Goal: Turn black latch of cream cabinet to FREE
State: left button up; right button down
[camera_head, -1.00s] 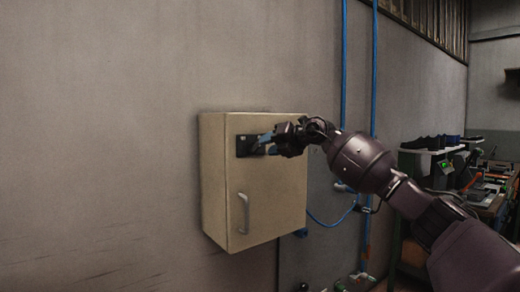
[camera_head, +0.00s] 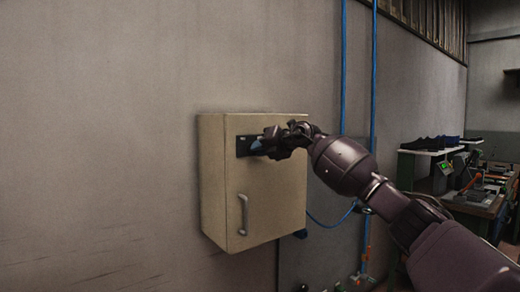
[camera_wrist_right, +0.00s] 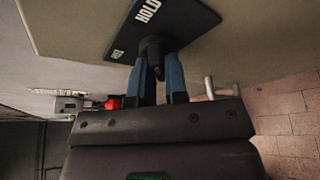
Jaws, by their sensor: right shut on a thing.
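The cream cabinet (camera_head: 270,205) hangs on the wall, its door shut. A black latch plate (camera_head: 242,147) sits near the top of its front. In the right wrist view the plate (camera_wrist_right: 180,18) bears a white HOLD label and a smaller label that I cannot read. The black latch (camera_wrist_right: 153,47) stands out from the plate. My right gripper (camera_head: 261,147) is at the plate, its blue fingers shut on the latch; they also show in the right wrist view (camera_wrist_right: 158,72). In the head view my gripper partly hides the latch. My left gripper is not in view.
A grey bar handle (camera_head: 243,214) is on the cabinet door below the latch. Blue pipes (camera_head: 343,65) run up the wall to the right. A cluttered workbench (camera_head: 475,200) stands at the far right. The wall left of the cabinet is clear.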

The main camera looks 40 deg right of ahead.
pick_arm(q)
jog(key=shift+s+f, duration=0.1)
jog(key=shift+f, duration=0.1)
pick_arm(e)
jog(key=n+h, duration=0.2)
jog(key=n, duration=0.2)
jog(key=n+h, duration=0.3)
jog(key=n, duration=0.1)
jog(key=n+h, duration=0.3)
jog(key=n, duration=0.1)
jog(key=shift+a, duration=0.4)
dwell(0.4)
pick_arm(q)
jog(key=shift+b, duration=0.3)
pick_arm(e)
jog(key=shift+n, duration=0.3)
